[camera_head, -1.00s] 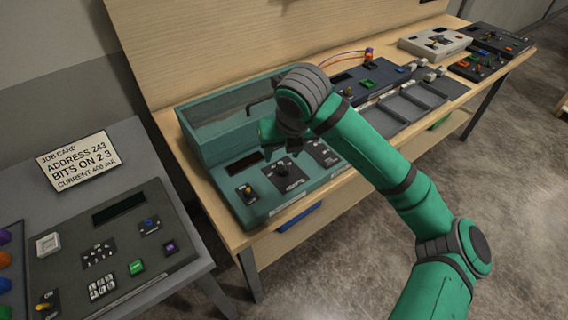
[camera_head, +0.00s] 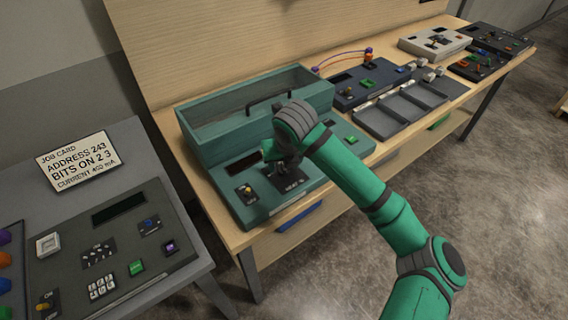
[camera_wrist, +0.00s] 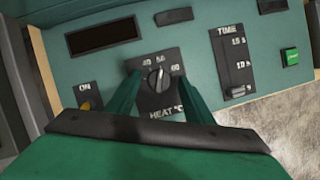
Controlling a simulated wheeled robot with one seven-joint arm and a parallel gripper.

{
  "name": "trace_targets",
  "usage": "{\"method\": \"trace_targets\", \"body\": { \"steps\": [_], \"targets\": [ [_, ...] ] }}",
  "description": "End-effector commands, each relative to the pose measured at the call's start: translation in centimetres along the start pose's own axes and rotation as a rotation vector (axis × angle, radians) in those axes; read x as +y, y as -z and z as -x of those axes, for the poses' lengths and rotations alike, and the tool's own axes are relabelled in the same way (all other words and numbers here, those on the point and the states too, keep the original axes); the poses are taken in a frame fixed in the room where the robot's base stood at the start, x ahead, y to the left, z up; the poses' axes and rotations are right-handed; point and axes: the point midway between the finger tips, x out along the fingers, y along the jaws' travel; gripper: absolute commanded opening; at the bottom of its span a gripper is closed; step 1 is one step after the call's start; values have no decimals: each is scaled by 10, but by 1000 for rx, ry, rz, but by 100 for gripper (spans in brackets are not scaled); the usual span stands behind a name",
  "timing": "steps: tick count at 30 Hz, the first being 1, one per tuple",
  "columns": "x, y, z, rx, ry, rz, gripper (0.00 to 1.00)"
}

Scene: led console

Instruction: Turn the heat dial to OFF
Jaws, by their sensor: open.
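The heat dial (camera_wrist: 158,79) is a dark round knob with a light pointer line on a black plate marked HEAT °C. In the wrist view the numbers around its top are partly readable, and the pointer is turned roughly upward. An OFF mark cannot be made out. My gripper (camera_wrist: 162,83) is open, with one green finger on each side of the dial; whether they touch it cannot be told. In the head view my gripper (camera_head: 284,168) is over the heat plate (camera_head: 292,184) of the teal console (camera_head: 262,210), and the dial is mostly hidden.
An ON switch (camera_wrist: 88,104) with a yellow lever is left of the dial. A TIME slider (camera_wrist: 236,92) and green button (camera_wrist: 291,58) are to its right. A clear-walled bin (camera_head: 215,140) with a dark handle stands behind. A grey console (camera_head: 110,240) is at left.

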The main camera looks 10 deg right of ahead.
Motion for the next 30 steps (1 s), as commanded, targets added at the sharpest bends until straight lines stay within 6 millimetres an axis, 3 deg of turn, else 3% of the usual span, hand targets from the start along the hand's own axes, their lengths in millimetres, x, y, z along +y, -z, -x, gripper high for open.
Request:
{"method": "trace_targets", "body": {
  "steps": [7,12,13,23,30],
  "targets": [
    [0,0,-1,0,0,0,47],
    [0,0,0,0,0,0,9],
    [0,0,0,0,0,0,7],
    [-1,0,0,-1,-13,31,7],
    [-3,-1,0,-1,-62,153,7]
  ]
}}
